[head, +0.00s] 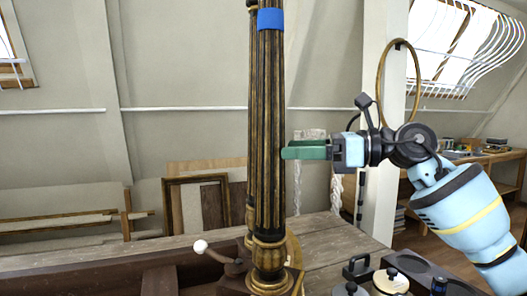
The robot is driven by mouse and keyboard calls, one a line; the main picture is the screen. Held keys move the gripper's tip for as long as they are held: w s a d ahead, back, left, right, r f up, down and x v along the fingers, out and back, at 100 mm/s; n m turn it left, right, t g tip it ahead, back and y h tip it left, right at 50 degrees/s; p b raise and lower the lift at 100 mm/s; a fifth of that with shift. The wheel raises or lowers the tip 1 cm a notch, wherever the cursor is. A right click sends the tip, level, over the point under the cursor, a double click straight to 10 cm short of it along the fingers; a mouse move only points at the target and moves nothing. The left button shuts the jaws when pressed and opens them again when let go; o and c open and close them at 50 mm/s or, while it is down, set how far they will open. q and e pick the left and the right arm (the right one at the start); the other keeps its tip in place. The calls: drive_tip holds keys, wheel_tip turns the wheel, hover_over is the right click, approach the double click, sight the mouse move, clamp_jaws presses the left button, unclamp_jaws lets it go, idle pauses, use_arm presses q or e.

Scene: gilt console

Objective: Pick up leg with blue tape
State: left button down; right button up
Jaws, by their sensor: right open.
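A tall fluted leg (268,120), dark with worn gilt, stands upright in the middle of the head view. A band of blue tape (271,19) wraps it near the top of the picture. Its turned gilt foot is at the bottom, and its top runs out of view. A second dark, gilt upright shows partly behind its left edge. My right gripper (289,152) comes in from the right with green fingers at the leg's right edge, around mid-height. It is open; I cannot tell whether the fingers touch the leg. My left gripper is not in view.
A wooden bench (335,238) spreads around the leg's foot. A crank with a white knob (200,246) is left of the foot. Dark tools and a pale-lidded pot (391,281) sit at front right. Frames (170,205) lean at the wall behind. A gilt ring (381,75) hangs on a post.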

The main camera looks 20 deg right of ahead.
sight(261, 142)
drive_tip(key=w+a, duration=0.1)
drive_tip(key=a, duration=0.1)
drive_tip(key=a+p, duration=0.1)
drive_tip(key=a, duration=0.1)
drive_tip(key=w+a+r, duration=0.1)
drive_tip(key=a, duration=0.1)
drive_tip(key=shift+w+a+p, duration=0.35)
drive_tip(key=shift+w+a, duration=0.1)
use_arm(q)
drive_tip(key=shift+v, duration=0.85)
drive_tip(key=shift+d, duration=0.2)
use_arm(e)
drive_tip(key=shift+c, duration=0.4)
drive_tip(key=c, duration=0.9)
drive_tip(key=shift+r, duration=0.1)
drive_tip(key=shift+c, duration=0.9)
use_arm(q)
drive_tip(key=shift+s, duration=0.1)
